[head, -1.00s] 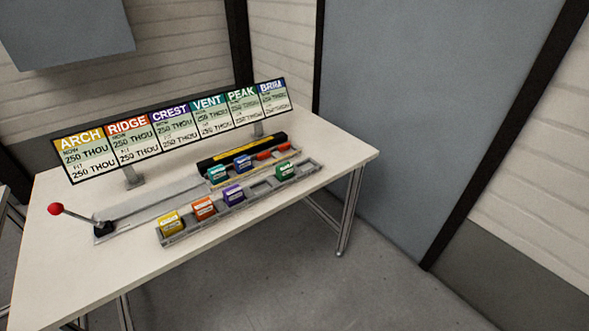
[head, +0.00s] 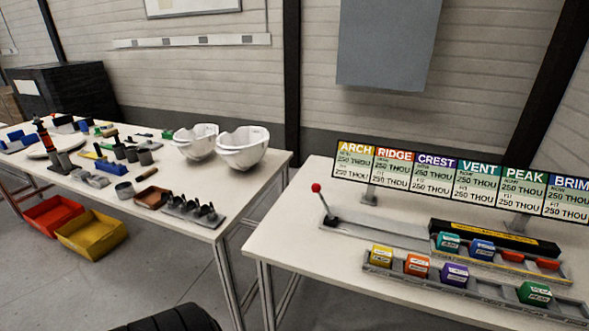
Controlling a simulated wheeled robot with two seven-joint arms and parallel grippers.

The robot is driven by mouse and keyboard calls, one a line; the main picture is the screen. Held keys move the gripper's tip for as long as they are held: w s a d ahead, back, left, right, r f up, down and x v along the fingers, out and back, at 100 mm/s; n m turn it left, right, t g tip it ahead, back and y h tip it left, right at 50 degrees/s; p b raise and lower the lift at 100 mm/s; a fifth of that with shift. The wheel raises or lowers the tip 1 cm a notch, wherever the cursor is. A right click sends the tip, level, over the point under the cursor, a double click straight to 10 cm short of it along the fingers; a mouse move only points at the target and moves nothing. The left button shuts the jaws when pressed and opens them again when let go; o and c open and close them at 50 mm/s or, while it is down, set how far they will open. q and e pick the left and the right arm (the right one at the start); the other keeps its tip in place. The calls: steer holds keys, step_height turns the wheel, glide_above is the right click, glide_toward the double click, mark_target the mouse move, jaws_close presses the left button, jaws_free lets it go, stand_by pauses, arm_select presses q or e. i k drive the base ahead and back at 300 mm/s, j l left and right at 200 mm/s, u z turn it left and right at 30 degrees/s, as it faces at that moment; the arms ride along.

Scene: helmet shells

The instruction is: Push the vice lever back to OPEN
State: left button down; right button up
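The vice lever is a thin rod with a red ball knob (head: 316,188), at the left end of a grey rail (head: 375,239) on the right-hand table. The rod rises from a dark pivot block (head: 331,220) and leans up and to the left. A dark bar with a yellow strip (head: 494,238) lies at the rail's right part. No OPEN marking is readable here. Neither of my grippers is in view.
A tray (head: 377,268) holds yellow, orange, purple and green blocks. A sign board (head: 455,188) stands behind. The left table (head: 200,229) carries two white helmet shells (head: 242,148) and tools. Red (head: 52,214) and yellow (head: 92,233) bins sit below. A floor gap separates the tables.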

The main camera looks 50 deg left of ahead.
mark_target(315, 188)
steer(key=u, duration=1.45)
steer(key=k+l+u, duration=0.1)
steer(key=u, duration=0.35)
steer(key=k+u, duration=0.15)
steer(key=u, duration=0.3)
steer(key=k+l+u, duration=0.1)
steer(key=u, duration=0.4)
